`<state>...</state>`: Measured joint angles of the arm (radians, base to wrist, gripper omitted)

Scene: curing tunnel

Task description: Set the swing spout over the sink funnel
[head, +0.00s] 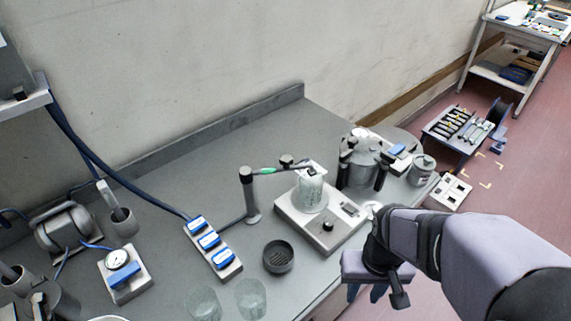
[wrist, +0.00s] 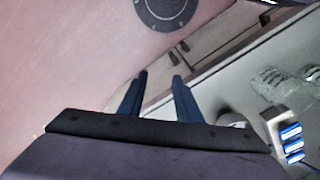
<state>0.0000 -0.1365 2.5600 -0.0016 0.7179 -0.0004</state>
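The swing spout (head: 268,171) is a thin dark arm with a green section on a grey post (head: 251,195). It reaches right from the post, and its free end is over the glass beaker (head: 312,192) on a white plate-like device. The likely sink funnel (head: 278,257) is a dark round cup with a grated inside, set in the bench in front of the post; the spout is not above it. My gripper (head: 365,293) is off the bench's front edge, right of the funnel and apart from both. In the wrist view its blue fingers (wrist: 160,76) are spread and empty.
A block with blue rockers (head: 210,245) lies left of the funnel. Two clear glasses (head: 250,298) stand near the front edge. The white device (head: 337,232) and a grey pot (head: 360,170) stand right of the post. Bare bench lies behind the post.

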